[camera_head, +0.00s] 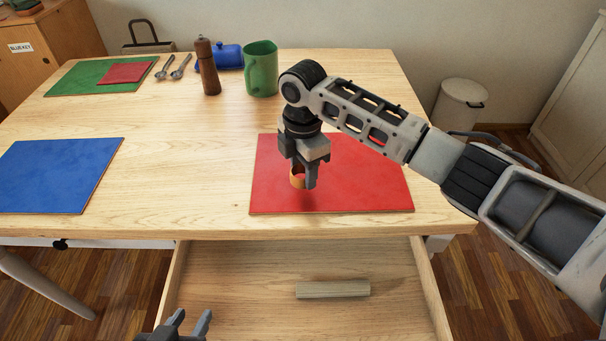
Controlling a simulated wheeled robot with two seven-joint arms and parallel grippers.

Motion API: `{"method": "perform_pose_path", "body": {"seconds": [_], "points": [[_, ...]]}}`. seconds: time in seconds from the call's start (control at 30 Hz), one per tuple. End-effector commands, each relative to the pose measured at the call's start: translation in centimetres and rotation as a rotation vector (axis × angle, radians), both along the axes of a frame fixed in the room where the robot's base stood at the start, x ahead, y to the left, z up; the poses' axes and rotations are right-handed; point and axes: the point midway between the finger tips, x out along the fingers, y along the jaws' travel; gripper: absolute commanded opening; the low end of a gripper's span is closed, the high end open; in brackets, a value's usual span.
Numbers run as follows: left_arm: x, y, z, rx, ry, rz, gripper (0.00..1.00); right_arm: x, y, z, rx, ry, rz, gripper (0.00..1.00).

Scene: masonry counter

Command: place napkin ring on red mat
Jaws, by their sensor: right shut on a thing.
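The red mat (365,190) lies on the wooden table near its front edge, right of centre. My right gripper (304,183) points down over the left part of this mat. It is shut on the napkin ring (297,178), a small orange-brown band partly hidden by the fingers. The ring appears to be just above the mat, with a shadow under the gripper; I cannot tell if it touches. My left gripper (188,325) is at the bottom edge, over the open drawer, with its fingers apart and nothing visible between them.
A blue mat (60,175) lies at the left. A green mat (75,79) with a smaller red mat (126,73), spoons (180,68), a pepper mill (207,70), a blue container (229,57) and a green mug (261,70) stand further back. The open drawer holds a wooden block (333,289).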

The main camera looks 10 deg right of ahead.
Motion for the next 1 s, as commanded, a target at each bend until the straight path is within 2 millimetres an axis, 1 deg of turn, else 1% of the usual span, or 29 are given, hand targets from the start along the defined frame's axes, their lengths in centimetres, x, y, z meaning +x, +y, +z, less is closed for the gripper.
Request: {"method": "perform_pose_path", "body": {"seconds": [0.03, 0.1, 0.47, 0.5, 0.57, 0.87, 0.97, 1.0], "points": [[0.0, 0.0, 0.0, -0.001, -0.002, 0.001, 0.36, -0.1, 0.0, -1.0, -0.002, 0.005, 0.0, 0.22], [0.1, 0.0, 0.0, -0.002, -0.003, 0.001, 0.36, -0.1, 0.0, -1.8, -0.001, 0.003, 0.001, 0.22], [0.1, -0.1, 0.2, -0.005, -0.006, 0.003, 0.36, -0.1, 0.0, -2.2, -0.001, 0.002, 0.001, 0.22], [0.1, -0.1, 0.2, -0.005, -0.006, 0.003, 0.36, -0.1, 0.0, -2.2, -0.001, 0.002, 0.001, 0.49], [0.1, -0.1, 0.2, -0.006, -0.006, 0.003, 0.36, -0.1, 0.0, -2.2, -0.001, 0.002, 0.001, 0.65], [0.1, -0.1, 0.1, -0.005, -0.004, 0.003, 0.36, -0.1, 0.0, -2.1, 0.0, 0.001, 0.001, 0.65], [0.1, -0.1, 0.1, -0.005, -0.002, 0.003, 0.36, -0.1, 0.0, -1.3, 0.0, -0.001, 0.001, 0.65], [0.1, -0.1, 0.1, -0.004, -0.001, 0.003, 0.36, 0.0, 0.0, -0.8, 0.001, -0.002, 0.0, 0.65]]}}
